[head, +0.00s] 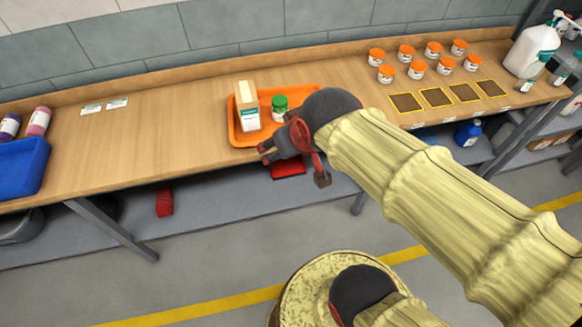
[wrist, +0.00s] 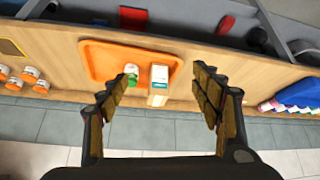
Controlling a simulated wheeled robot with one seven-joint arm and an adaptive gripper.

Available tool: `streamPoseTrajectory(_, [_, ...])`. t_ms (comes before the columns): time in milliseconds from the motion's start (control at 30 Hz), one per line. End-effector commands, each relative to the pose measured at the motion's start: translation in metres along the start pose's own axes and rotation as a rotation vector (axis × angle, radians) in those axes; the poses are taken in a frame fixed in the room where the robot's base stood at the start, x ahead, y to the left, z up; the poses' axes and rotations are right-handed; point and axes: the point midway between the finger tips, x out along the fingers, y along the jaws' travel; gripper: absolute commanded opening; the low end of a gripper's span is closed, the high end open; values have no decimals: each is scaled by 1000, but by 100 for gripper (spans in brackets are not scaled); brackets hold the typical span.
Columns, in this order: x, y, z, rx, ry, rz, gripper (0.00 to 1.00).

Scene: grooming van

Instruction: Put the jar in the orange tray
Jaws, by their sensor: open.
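The orange tray (head: 236,134) lies on the wooden counter. A jar with a green lid and white body (head: 279,104) stands upright in it, right of a cream and white carton (head: 247,110). My gripper (head: 267,153) is over the tray's front edge, open, with nothing between its fingers. In the wrist view the tray (wrist: 102,58) lies beyond the open fingers (wrist: 165,80). The jar (wrist: 132,81) shows beside the left finger, which covers part of it, and the carton (wrist: 160,74) shows between the fingers. My arm hides the tray's right side in the head view.
Several orange-lidded jars (head: 417,69) stand at the back right behind dark yellow-edged squares (head: 437,97). A large white pump bottle (head: 531,50) stands at far right. A blue bin (head: 22,167) and bottles (head: 39,121) are at left.

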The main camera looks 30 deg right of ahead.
Motion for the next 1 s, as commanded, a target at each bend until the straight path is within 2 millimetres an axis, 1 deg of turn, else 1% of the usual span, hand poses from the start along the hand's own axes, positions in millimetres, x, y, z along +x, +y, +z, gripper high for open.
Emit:
streamPoseTrajectory(33, [-16,-8,13,-9,-19,-19,65])
streamPoseTrajectory(100, [-32,-16,30,-17,-54,-38,65])
streamPoseTrajectory(200, [-46,-22,46,-25,-86,-56,65])
streamPoseTrajectory(267, [-49,-23,51,-28,-97,-61,65])
streamPoseTrajectory(600, [-50,-24,53,-28,-103,-63,65])
streamPoseTrajectory(833, [-50,-24,52,-28,-102,-62,77])
streamPoseTrajectory(867, [-50,-24,52,-28,-102,-62,78])
streamPoseTrajectory(1000, [-50,-23,52,-28,-102,-62,70])
